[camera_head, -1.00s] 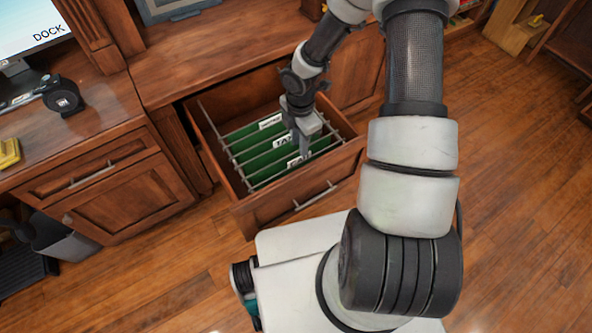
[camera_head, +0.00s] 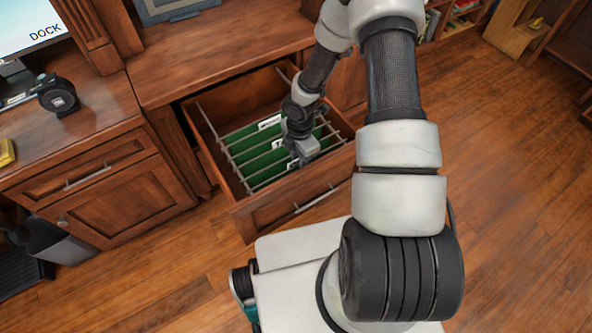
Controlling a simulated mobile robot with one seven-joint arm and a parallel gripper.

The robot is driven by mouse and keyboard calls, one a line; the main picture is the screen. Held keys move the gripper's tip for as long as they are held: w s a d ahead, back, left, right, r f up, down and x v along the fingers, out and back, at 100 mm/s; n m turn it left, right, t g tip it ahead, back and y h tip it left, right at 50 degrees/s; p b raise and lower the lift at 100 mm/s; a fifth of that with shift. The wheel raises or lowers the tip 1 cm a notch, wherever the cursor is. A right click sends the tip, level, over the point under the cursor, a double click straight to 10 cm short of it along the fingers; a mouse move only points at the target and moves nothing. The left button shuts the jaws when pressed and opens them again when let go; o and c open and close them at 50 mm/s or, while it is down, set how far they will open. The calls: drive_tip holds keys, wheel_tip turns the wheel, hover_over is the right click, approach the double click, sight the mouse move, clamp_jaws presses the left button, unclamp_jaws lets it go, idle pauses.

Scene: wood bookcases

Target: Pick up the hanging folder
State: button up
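Several green hanging folders (camera_head: 258,158) with white label tabs hang on rails inside an open wooden drawer (camera_head: 240,218). The folders fill the front and middle of the drawer. My gripper (camera_head: 300,163) is down among the folders on their right side, near the front ones. My wrist hides its fingertips and part of the folders and tabs. I cannot tell whether the fingers are open or shut, or whether they touch a folder.
The drawer's side walls and metal rails (camera_head: 226,150) stand close around my gripper. A wooden desk top (camera_head: 200,70) lies behind the drawer. A black tape dispenser (camera_head: 58,97) and a monitor (camera_head: 30,35) are at left. The floor at right is open.

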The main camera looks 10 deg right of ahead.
clamp_jaws()
idle(1.2)
